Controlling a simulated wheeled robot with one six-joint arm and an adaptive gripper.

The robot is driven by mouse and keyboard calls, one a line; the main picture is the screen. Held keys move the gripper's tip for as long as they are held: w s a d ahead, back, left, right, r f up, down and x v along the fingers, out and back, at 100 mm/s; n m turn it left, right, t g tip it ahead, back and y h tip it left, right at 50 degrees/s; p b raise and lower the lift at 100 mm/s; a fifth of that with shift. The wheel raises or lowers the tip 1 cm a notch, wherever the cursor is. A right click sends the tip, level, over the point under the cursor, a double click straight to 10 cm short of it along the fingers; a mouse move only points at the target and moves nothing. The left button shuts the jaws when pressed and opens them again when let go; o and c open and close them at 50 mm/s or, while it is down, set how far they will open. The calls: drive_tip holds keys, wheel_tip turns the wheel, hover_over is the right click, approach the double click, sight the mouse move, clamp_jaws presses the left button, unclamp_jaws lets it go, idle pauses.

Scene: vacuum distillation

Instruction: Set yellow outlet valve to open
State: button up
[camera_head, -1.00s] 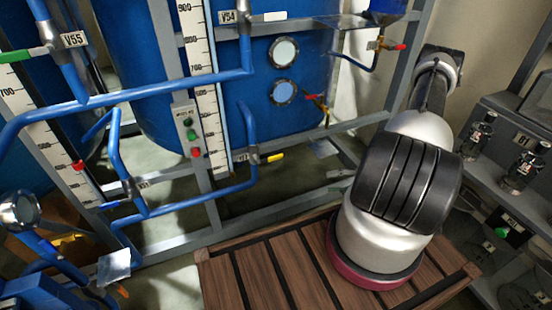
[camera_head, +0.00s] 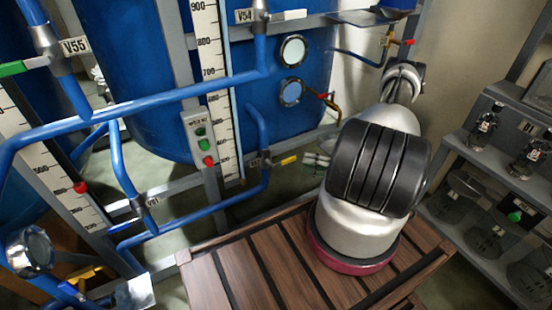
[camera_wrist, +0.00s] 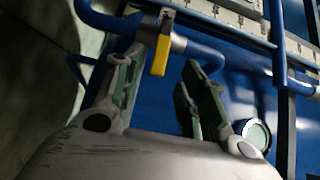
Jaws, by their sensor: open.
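The yellow outlet valve handle (camera_head: 287,160) sticks out to the right from a grey valve body on the blue pipe, left of my arm. In the wrist view the yellow handle (camera_wrist: 161,56) shows in the gap between my fingers and points down toward the palm. My gripper (camera_wrist: 163,68) is open, with green-padded fingers on both sides of that gap, and I cannot tell how deep the handle sits between them. In the head view my gripper (camera_head: 317,161) is small, just right of the handle, and partly hidden by my arm.
A blue tank (camera_head: 150,95) stands behind the pipes. A control box (camera_head: 202,139) with green and red buttons is left of the valve. A red-handled valve (camera_head: 327,98) is above. A shelf with bottles (camera_head: 480,150) is at right.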

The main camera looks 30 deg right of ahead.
sight(291, 161)
drive_tip(key=x, duration=0.8)
clamp_jaws()
